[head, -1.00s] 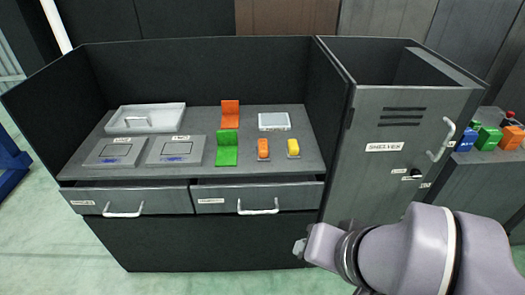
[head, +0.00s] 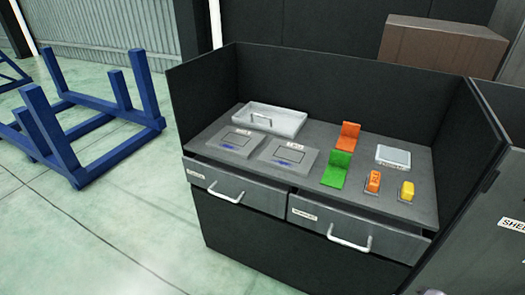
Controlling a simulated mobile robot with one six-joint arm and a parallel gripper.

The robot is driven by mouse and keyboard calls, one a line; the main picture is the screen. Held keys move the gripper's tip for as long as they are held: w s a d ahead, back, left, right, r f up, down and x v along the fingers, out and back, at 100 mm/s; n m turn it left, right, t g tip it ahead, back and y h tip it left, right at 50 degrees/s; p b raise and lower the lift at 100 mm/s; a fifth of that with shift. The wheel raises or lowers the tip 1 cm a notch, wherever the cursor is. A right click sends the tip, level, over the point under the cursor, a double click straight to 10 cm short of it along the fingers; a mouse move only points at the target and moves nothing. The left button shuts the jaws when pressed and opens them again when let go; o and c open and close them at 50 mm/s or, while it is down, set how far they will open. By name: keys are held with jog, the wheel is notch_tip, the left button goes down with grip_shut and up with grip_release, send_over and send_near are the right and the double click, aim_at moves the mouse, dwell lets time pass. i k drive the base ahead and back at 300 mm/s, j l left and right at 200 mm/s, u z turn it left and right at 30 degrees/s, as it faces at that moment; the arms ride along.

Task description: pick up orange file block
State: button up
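A small orange block (head: 374,181) stands on the grey worktop (head: 318,190) of a black-walled workstation, toward its front right. It sits on a small dark base, left of a similar yellow block (head: 407,190). An orange L-shaped stand (head: 349,136) is behind a green L-shaped one (head: 337,169), to the left of the small blocks. I cannot read a label on any of them. My gripper is not recognisable in the head view; only a small grey bit of my arm shows at the bottom edge. Nothing touches the orange block.
A grey tray (head: 274,120), two flat panels and a white-topped device (head: 393,156) share the worktop. Two drawers (head: 345,232) below stand slightly out. Walls close the back and sides. A grey locker (head: 502,218) is at right, blue frames (head: 85,125) at left. The floor in front is clear.

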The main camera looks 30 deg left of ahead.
aim_at(372, 184)
jog(key=i+j+z, duration=0.45)
jog(key=j+z, duration=0.2)
jog(key=i+j+z, duration=0.2)
jog(key=z, duration=0.15)
jog(key=j+z, duration=0.3)
jog(key=j, duration=0.2)
jog(key=i+j+z, duration=0.15)
jog(key=j+z, duration=0.2)
jog(key=j, duration=0.1)
